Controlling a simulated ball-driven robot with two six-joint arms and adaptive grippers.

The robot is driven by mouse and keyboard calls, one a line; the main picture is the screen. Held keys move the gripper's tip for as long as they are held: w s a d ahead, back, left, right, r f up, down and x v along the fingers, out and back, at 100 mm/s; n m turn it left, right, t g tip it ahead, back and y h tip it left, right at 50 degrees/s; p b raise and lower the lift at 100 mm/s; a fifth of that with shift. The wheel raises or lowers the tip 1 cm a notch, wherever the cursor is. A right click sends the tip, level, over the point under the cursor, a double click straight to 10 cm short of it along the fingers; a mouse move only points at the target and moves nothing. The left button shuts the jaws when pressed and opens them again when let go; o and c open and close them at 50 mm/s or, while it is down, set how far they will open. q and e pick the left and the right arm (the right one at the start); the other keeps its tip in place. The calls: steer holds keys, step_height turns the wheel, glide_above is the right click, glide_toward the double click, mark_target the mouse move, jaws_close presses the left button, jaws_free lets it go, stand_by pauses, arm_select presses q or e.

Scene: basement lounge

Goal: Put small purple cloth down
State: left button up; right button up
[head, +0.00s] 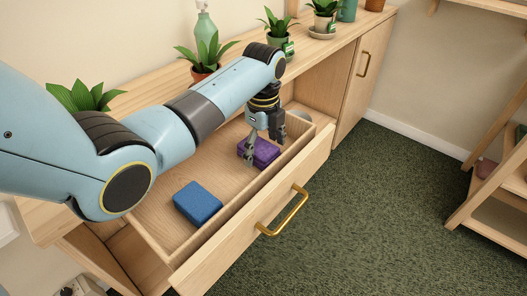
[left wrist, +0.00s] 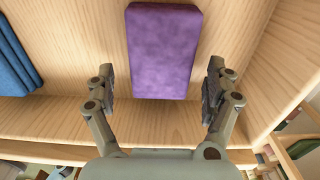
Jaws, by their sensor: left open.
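The small purple cloth (head: 262,153) is a folded block lying on the floor of the open wooden drawer (head: 235,178). In the left wrist view the purple cloth (left wrist: 163,50) lies flat, with its near end between the fingertips' line. My left gripper (head: 262,148) reaches down into the drawer over the cloth. In the left wrist view the gripper (left wrist: 160,88) is open, with one finger to each side of the cloth and a gap on both sides. My right gripper is not in view.
A blue folded cloth (head: 197,203) lies in the drawer, left of the purple one; it also shows in the left wrist view (left wrist: 14,62). The drawer has a brass handle (head: 284,212). Potted plants (head: 207,55) and a green bottle stand on the cabinet top.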

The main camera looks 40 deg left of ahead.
mark_target(264, 150)
arm_select(q)
step_height(264, 150, up, 9)
steer(key=shift+s+d+r+p, duration=0.1)
steer(key=shift+d+r+p, duration=0.05)
steer(key=shift+p, duration=0.75)
steer(key=shift+r, duration=0.1)
